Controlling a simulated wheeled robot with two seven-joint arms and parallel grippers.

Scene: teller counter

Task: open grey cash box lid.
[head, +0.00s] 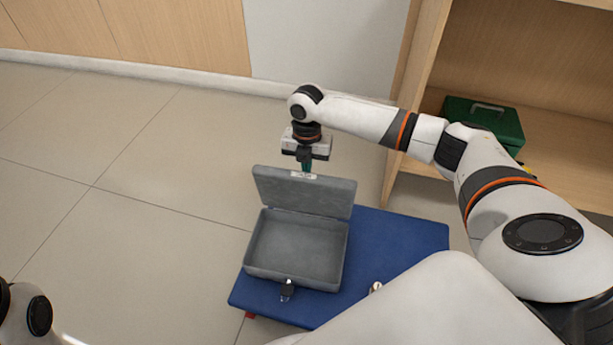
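The grey cash box (296,250) sits on a blue board (395,245), and its inside looks empty. Its lid (300,193) stands raised at the back, roughly upright, with a small pale label at its top edge. A dark latch or lock (287,289) is at the box's front. My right gripper (306,165) points down at the middle of the lid's top edge. Its fingertips are partly hidden there, so I cannot tell whether it is open, shut or touching the lid. Of my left arm only a part shows at the bottom left corner; its gripper is out of view.
A green box with a handle (484,122) stands on the wooden shelf (562,135) at the right. A small metallic thing (376,287) lies on the blue board's front part. The tiled floor (130,220) to the left is clear.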

